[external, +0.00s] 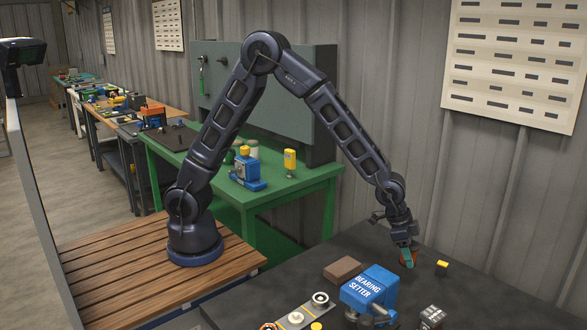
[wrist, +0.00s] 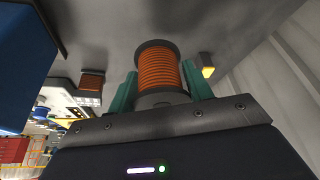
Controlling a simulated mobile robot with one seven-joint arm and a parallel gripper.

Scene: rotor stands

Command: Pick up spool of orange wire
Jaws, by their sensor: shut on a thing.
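The spool of orange wire (wrist: 158,70) has dark end flanges and sits between the two green fingers of my gripper (wrist: 160,92) in the wrist view. The fingers are shut on it, one on each side. In the external view my gripper (external: 406,256) is low at the dark table's back part, and a small bit of orange shows at the fingers. I cannot tell whether the spool touches the table.
A brown block (external: 342,269) lies left of my gripper, and a small yellow-and-black item (external: 442,267) lies to its right. The blue bearing setter (external: 370,290) stands nearer the camera. A small grey box (external: 432,316) is at front right. A corrugated wall (external: 480,200) rises behind.

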